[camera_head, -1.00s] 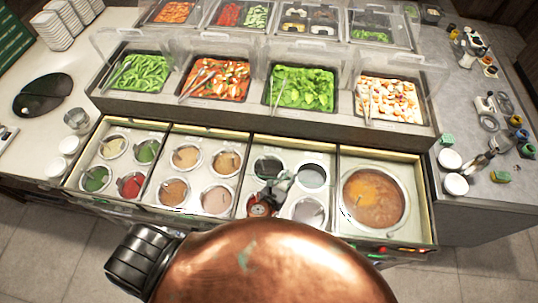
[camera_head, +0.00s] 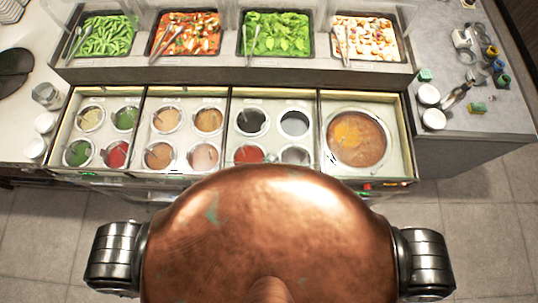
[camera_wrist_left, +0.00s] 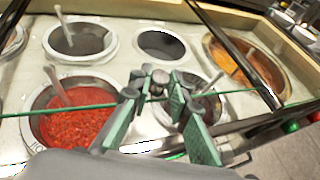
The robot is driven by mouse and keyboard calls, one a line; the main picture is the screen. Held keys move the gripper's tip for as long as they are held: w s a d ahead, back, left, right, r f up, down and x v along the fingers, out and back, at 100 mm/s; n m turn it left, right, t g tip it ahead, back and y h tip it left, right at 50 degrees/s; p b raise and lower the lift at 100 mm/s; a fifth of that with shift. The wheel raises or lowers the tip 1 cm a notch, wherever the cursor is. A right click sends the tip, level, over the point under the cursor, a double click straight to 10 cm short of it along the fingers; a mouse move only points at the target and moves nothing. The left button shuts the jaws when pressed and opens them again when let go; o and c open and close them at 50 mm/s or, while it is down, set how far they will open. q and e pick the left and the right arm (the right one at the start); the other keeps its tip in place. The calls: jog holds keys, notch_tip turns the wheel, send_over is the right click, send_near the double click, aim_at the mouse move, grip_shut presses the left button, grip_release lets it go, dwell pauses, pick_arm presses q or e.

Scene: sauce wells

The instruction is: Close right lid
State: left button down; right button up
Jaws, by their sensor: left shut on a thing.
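In the left wrist view, my left gripper (camera_wrist_left: 160,92) has its green-padded fingers closed around a small dark knob (camera_wrist_left: 157,79). A clear panel with a thin green edge (camera_wrist_left: 235,93) crosses this view over the wells; it looks like a glass lid, with the knob on it. A well of red sauce (camera_wrist_left: 82,127) lies to the left of the fingers. In the head view, the left gripper is hidden behind my copper body. No separate raised lid shows there over the right-hand section (camera_head: 310,98). My right gripper is not in view.
The sauce counter has several round wells in framed sections. A large soup well (camera_head: 357,137) is at the right. Food trays, such as one of green leaves (camera_head: 275,36), stand behind. White cups (camera_head: 433,119) and small items sit on the right counter.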

pick_arm(q)
jog(key=c, duration=2.1)
grip_release()
jog(key=v, duration=1.2)
jog(key=shift+r, duration=0.1)
